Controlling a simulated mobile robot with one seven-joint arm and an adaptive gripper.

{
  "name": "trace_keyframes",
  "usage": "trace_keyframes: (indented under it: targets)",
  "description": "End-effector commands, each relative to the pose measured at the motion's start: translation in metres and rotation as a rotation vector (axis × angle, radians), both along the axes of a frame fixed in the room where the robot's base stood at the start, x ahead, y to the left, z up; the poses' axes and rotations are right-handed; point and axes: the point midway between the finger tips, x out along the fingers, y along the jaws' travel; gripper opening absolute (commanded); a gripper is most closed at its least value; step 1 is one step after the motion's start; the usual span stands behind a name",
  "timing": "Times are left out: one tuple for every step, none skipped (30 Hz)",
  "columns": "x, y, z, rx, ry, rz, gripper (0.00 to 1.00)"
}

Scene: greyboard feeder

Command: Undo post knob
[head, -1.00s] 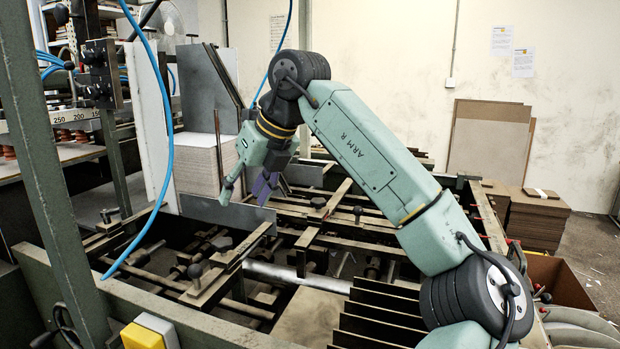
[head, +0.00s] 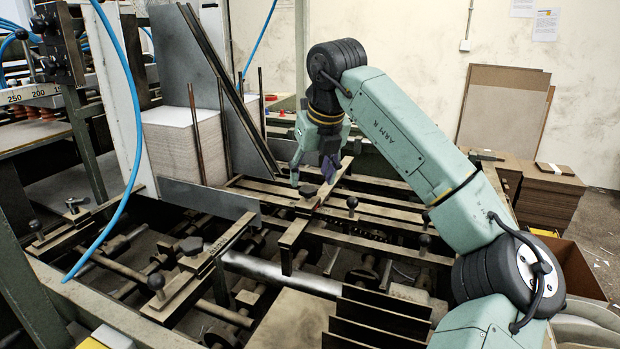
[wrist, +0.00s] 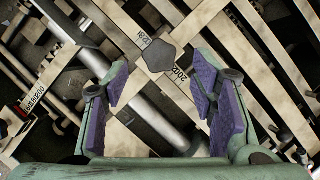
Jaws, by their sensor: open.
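A dark, flat-sided knob (wrist: 160,57) sits on a pale flat bar with printed numbers in the wrist view. It lies just beyond the fingertips and between their lines. In the head view a dark knob (head: 308,191) shows on the crossbar just below my fingers and looks like the same one. My gripper (head: 311,174) points down over it, with purple pads on its fingers. It is open and empty, and it also shows in the wrist view (wrist: 163,82). The knob appears untouched; the exact height gap is hard to tell. The post under the knob is hidden.
Other round knobs (head: 352,203) (head: 156,282) stand up from nearby bars. Upright rods and slanted plates (head: 232,90) rise left of my gripper, beside a greyboard stack (head: 185,150). Dark parallel plates (head: 380,318) stand at the front. A blue hose (head: 137,130) hangs at left.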

Motion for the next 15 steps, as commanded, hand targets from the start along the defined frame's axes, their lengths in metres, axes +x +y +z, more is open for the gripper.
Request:
trace_keyframes:
  targets:
    - [0.002,0.002,-0.006,0.002,0.002,0.002,0.52]
    - [0.004,0.002,-0.011,0.001,0.002,0.001,0.52]
    - [0.006,0.003,-0.015,0.001,0.001,0.002,0.52]
    - [0.007,0.004,-0.018,0.001,0.002,0.001,0.52]
    - [0.009,0.004,-0.021,0.002,0.001,0.001,0.52]
    - [0.010,0.004,-0.024,0.001,0.000,0.000,0.52]
    - [0.010,0.005,-0.026,0.001,0.000,0.000,0.52]
    - [0.011,0.005,-0.028,0.001,0.000,0.000,0.52]
    - [0.011,0.005,-0.029,0.001,0.000,0.000,0.52]
    - [0.011,0.006,-0.030,0.001,-0.001,0.000,0.52]
    - [0.012,0.006,-0.031,0.001,-0.001,0.000,0.52]
    - [0.012,0.006,-0.031,0.001,-0.001,0.000,0.52]
    - [0.012,0.006,-0.031,0.000,-0.001,0.001,0.52]
    - [0.012,0.006,-0.031,0.000,-0.001,0.000,0.52]
    - [0.012,0.006,-0.031,0.000,-0.001,0.001,0.52]
